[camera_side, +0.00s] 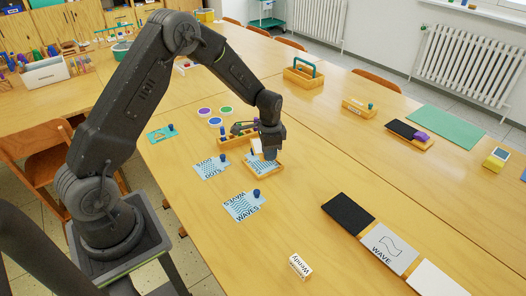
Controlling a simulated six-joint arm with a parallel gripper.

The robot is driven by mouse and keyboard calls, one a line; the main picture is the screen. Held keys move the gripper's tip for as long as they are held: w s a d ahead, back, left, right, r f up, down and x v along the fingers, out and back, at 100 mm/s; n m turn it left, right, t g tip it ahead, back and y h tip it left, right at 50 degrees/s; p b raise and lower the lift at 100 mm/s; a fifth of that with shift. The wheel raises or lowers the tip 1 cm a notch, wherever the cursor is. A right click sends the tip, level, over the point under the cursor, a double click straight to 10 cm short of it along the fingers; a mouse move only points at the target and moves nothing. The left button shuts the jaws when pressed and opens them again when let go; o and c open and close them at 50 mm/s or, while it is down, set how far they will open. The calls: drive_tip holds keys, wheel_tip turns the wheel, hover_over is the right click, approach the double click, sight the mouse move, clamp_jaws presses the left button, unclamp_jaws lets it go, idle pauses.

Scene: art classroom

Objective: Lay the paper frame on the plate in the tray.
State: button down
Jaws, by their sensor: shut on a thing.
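The small wooden tray (277,174) lies on the table near the middle of the view. A plate (259,168) with a blue wavy pattern shows in it. My gripper (270,156) is directly over the tray, pointing down, shut on what appears to be the paper frame. A pale piece (257,146) shows beside the fingers at the tray's far side. The fingers hide most of what is held, and I cannot tell whether it touches the plate.
A dots plate (209,169) and a waves plate (243,208), both with blue knobs, lie close left and in front. A wooden rack (232,141) stands just behind.

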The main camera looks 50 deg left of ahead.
drive_tip(key=n, duration=0.1)
drive_tip(key=w+n, duration=0.1)
drive_tip(key=n, duration=0.1)
drive_tip(key=f+n, duration=0.1)
drive_tip(key=shift+w+d, duration=0.1)
drive_tip(key=shift+w, duration=0.2)
drive_tip(key=shift+f, duration=3)
drive_tip(key=shift+f, duration=0.3)
drive_tip(key=c, duration=0.9)
unclamp_jaws()
drive_tip(key=shift+o, duration=1.1)
drive_tip(key=shift+r, duration=0.1)
